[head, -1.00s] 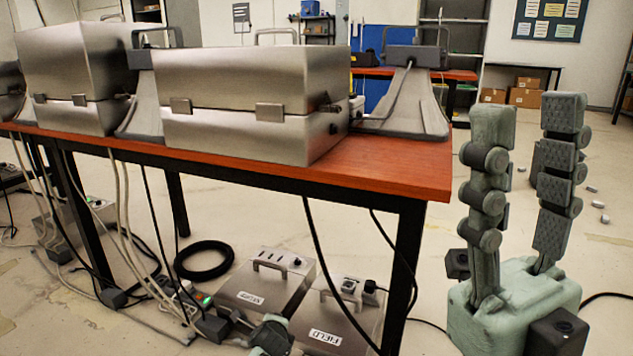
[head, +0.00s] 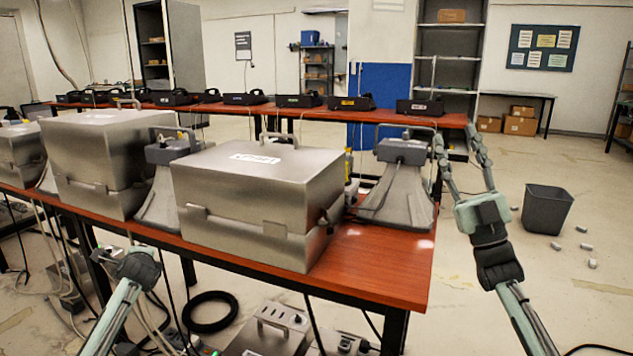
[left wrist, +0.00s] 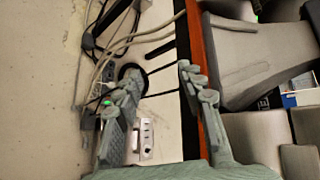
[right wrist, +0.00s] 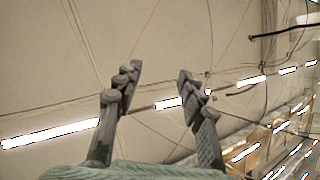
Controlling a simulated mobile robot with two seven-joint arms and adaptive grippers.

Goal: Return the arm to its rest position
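My right gripper (head: 457,146) is raised at the right of the head view, beyond the table's right end. Its fingers are spread and point up; in the right wrist view (right wrist: 160,85) they stand apart with nothing between them, against the ceiling. My left gripper (head: 138,265) is low at the left of the head view, in front of the table's front edge, its fingers mostly hidden there. In the left wrist view (left wrist: 158,85) its two fingers are apart and empty, one over the floor side and one close to the table edge.
The red-brown table (head: 375,265) carries steel cases (head: 262,195) and grey wedge-shaped units (head: 398,190). Cables and a black coil (head: 210,312) lie below it. A dark bin (head: 546,208) stands on open floor at right. A far table (head: 335,115) holds several black devices.

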